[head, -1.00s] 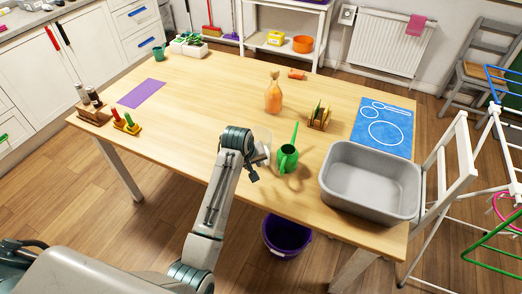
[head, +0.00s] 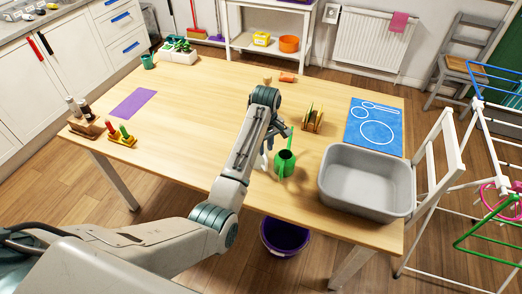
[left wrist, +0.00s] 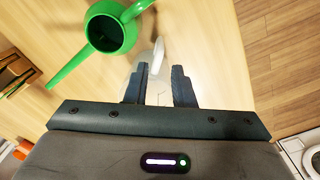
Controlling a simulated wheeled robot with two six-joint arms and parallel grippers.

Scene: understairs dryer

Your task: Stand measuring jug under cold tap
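A clear measuring jug (left wrist: 157,60), hard to make out, stands on the wooden table beside the green watering can (left wrist: 110,28). In the head view the jug (head: 264,160) is a small pale shape mostly hidden by my left arm. My left gripper (left wrist: 160,75) points down over the jug, with its two fingers apart and part of the jug showing between them. I cannot tell whether they touch it. The watering can (head: 284,163) is just right of the gripper. A steel sink (head: 25,28) is at the far top left; no tap shows. My right gripper is out of view.
A grey basin (head: 366,180) and blue mat (head: 375,125) occupy the table's right side. A wooden rack (head: 312,118) is behind the can. A purple mat (head: 134,102) and small racks lie left. The table's left middle is clear. A clothes airer (head: 490,215) stands right.

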